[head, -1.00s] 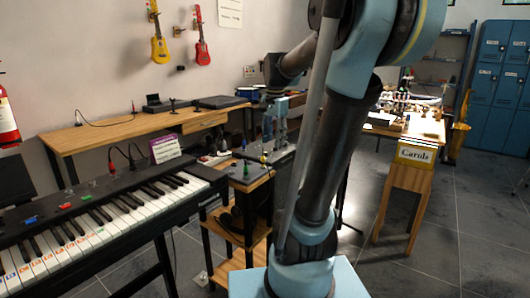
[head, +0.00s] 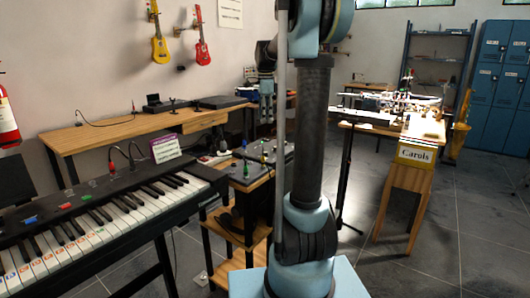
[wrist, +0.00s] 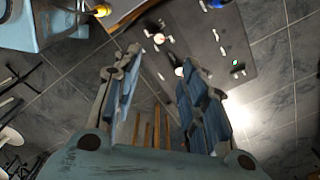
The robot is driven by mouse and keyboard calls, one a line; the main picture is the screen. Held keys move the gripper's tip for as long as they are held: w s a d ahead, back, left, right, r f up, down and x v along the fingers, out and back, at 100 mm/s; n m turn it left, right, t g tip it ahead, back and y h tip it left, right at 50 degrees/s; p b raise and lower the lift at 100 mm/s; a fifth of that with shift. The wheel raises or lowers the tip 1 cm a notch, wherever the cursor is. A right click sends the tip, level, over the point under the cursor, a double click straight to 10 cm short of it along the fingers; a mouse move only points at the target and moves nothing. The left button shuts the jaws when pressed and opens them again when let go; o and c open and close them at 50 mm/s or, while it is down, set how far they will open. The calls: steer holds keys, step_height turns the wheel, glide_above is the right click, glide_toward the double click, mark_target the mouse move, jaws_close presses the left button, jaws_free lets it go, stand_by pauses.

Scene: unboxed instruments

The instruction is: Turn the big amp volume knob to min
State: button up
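The amp is a dark panel with small controls. In the head view the panel (head: 283,160) sits on the wooden cart, partly hidden by my arm. In the wrist view the panel (wrist: 200,38) fills the upper middle, with a pale round knob (wrist: 158,38) just beyond my fingertips and a green control (wrist: 236,62) to the right. I cannot tell which control is the big volume knob. My gripper (wrist: 162,60) is open and empty, its blue-grey fingers apart above the panel.
A keyboard (head: 110,215) stands left of the cart (head: 232,235). A long wooden bench (head: 120,128) runs along the wall. On the right is a cluttered table with a "Carols" sign (head: 415,154). Grey floor (head: 430,235) is open at the right.

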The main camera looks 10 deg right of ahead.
mark_target(265, 154)
step_height(265, 154, down, 16)
steer(key=shift+r, duration=0.1)
stand_by(0.5)
jaws_close()
